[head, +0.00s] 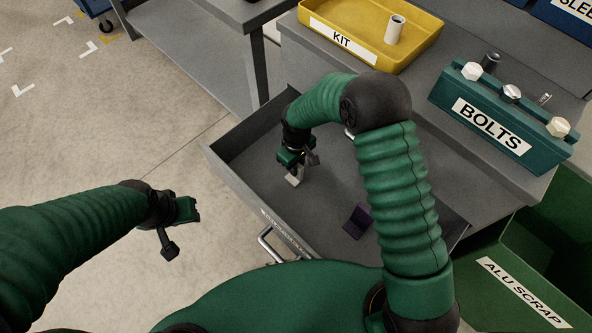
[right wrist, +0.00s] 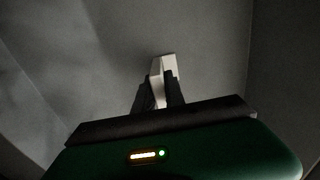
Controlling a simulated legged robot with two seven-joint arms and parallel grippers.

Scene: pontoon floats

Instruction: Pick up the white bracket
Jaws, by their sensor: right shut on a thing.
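The white bracket (head: 293,179) is in the open grey drawer (head: 245,150), at its left part. It shows in the right wrist view (right wrist: 163,68) between the dark fingers. My right gripper (head: 296,170) reaches down into the drawer and is shut on the bracket. Part of the bracket is hidden by the fingers, and I cannot tell whether it touches the drawer floor. My left gripper (head: 184,228) hangs over the floor left of the drawer, with its fingers apart and nothing between them.
A dark purple piece (head: 357,221) lies in the drawer. On the bench are a yellow KIT tray (head: 335,40) with a white cylinder (head: 395,29) and a teal BOLTS block (head: 490,120) with bolts. A green ALU SCRAP bin (head: 520,270) stands at lower right.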

